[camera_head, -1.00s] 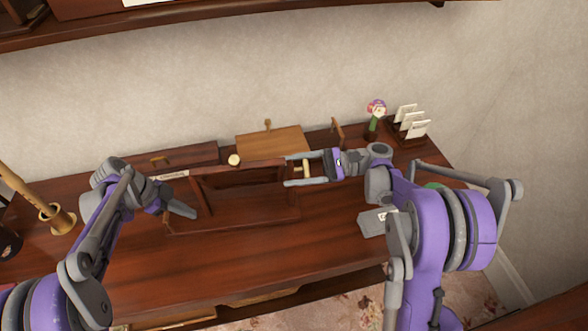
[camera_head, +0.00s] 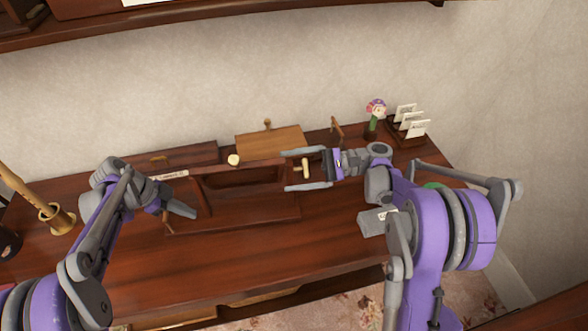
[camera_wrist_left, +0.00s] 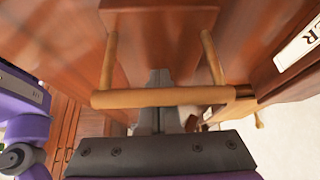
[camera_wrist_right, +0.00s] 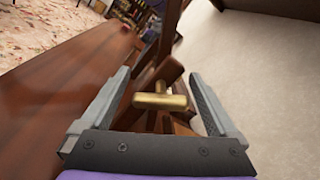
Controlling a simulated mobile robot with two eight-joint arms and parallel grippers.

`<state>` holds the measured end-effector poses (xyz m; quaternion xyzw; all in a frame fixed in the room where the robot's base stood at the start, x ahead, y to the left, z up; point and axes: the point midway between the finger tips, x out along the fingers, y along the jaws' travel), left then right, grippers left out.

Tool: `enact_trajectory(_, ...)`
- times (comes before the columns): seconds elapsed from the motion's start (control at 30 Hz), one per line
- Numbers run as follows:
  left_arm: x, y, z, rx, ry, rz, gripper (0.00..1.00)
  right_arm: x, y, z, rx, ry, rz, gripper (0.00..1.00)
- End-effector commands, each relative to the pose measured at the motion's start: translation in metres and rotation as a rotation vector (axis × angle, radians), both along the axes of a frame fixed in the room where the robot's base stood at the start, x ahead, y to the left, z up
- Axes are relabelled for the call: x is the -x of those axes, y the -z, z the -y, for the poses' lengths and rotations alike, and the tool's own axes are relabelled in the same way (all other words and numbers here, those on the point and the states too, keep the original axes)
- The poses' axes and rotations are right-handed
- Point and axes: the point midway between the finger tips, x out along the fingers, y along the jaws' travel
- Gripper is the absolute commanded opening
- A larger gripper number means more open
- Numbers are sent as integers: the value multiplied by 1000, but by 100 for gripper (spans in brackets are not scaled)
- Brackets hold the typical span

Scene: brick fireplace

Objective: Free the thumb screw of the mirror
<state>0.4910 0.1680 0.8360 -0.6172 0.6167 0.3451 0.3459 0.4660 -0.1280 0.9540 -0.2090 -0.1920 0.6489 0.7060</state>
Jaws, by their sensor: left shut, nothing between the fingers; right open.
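The mirror's dark wooden frame (camera_head: 245,174) stands tilted on its base (camera_head: 235,214) on the desk. A brass T-shaped thumb screw (camera_head: 306,168) sticks out at its right side; its crossbar also shows in the right wrist view (camera_wrist_right: 160,101). My right gripper (camera_head: 286,170) is open around the thumb screw, one finger on each side with gaps between. My left gripper (camera_head: 194,215) is shut and empty at the mirror's left side. In the left wrist view a pale wooden handle (camera_wrist_left: 165,97) crosses in front of the left fingers; whether they touch it cannot be told.
A flower figure (camera_head: 375,112) and a letter rack (camera_head: 407,128) stand at the back right. A grey box (camera_head: 374,222) lies beside my right arm. A brass pot (camera_head: 57,219) stands at left. The desk front (camera_head: 210,265) is clear.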

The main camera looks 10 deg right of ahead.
Motion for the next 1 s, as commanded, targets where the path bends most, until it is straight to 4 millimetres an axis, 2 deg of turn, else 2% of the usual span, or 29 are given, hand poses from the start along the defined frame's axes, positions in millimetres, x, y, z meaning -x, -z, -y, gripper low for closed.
enact_trajectory(0.17,0,2,-1,-4,1,-1,0,0,0,4,0,1,0,95)
enact_trajectory(0.27,0,2,-1,-4,1,-1,0,1,0,17,1,3,0,95)
enact_trajectory(0.5,0,2,-1,-4,1,-1,0,5,0,68,0,4,0,95)
enact_trajectory(0.7,0,2,-1,-4,1,-1,0,9,0,103,0,4,1,95)
enact_trajectory(0.83,0,2,-1,-4,1,-1,0,10,0,115,1,6,1,95)
enact_trajectory(1.0,0,2,0,-4,1,-1,0,11,0,119,0,7,1,95)
